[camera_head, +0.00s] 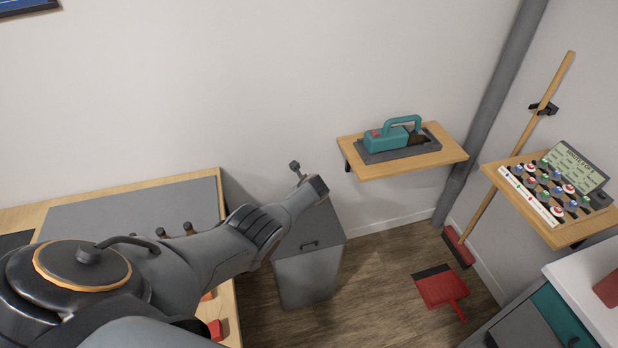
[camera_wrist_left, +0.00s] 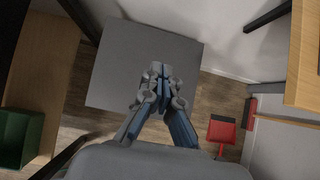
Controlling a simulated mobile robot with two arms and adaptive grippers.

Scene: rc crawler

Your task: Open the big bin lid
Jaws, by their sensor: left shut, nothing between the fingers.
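The big bin (camera_head: 308,280) is grey and stands on the floor against the wall in the head view. Its darker lid (camera_head: 322,232) looks closed, with a small dark handle (camera_head: 310,244) near its front edge. My left arm reaches across from the left and hides part of the bin's back and left side. In the left wrist view my left gripper (camera_wrist_left: 160,72) is shut and empty, above the flat grey lid (camera_wrist_left: 110,75). I cannot tell the exact height between them. The lid's handle is not visible in the wrist view. My right gripper is not in view.
A wooden workbench (camera_head: 120,188) is left of the bin. A wall shelf (camera_head: 445,153) holds a teal tool (camera_head: 390,138). A red dustpan (camera_head: 440,290) and a broom (camera_head: 500,180) are to the right. A green box (camera_wrist_left: 15,138) shows in the wrist view.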

